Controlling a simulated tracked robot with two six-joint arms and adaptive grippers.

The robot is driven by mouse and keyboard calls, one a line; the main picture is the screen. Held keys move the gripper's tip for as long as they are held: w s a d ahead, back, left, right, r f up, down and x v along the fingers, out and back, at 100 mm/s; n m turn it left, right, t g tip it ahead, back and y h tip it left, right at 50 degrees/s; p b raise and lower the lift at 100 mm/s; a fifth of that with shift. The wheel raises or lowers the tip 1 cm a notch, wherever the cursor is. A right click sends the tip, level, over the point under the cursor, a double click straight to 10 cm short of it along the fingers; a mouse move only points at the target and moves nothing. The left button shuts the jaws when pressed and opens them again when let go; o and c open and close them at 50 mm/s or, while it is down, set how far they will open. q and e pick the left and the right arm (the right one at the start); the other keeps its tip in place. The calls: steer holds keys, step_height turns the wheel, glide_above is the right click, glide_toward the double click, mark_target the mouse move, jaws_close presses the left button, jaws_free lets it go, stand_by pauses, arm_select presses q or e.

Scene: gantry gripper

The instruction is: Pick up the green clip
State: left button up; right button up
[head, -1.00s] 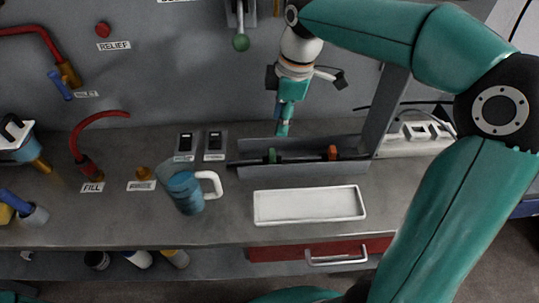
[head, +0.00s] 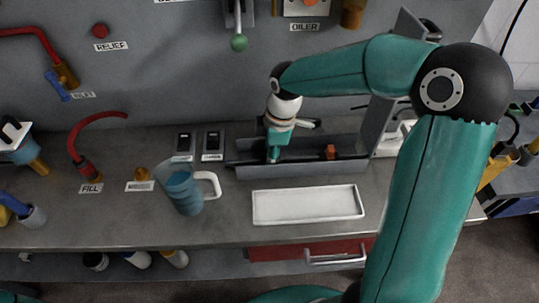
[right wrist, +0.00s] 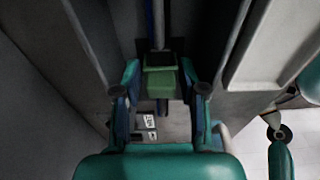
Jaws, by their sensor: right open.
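The green clip (right wrist: 160,78) shows in the right wrist view on a dark rod (right wrist: 158,28), between the two fingers. In the head view it is hidden behind my right gripper (head: 273,158). That gripper is open and points down into the grey trough (head: 300,171) at the clip's place. In the right wrist view, one finger of the right gripper (right wrist: 159,92) stands on each side of the clip. I cannot tell whether the fingers touch it. My left gripper is not in view.
An orange clip (head: 331,152) sits to the right in the trough. A white tray (head: 308,220) lies in front on the bench. A blue jug (head: 184,192) with a white handle stands left of the tray. A green-knobbed lever (head: 239,43) hangs on the wall behind.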

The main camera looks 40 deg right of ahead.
steer(key=c, duration=0.5)
steer(key=shift+w+r, duration=0.1)
steer(key=shift+r, duration=0.05)
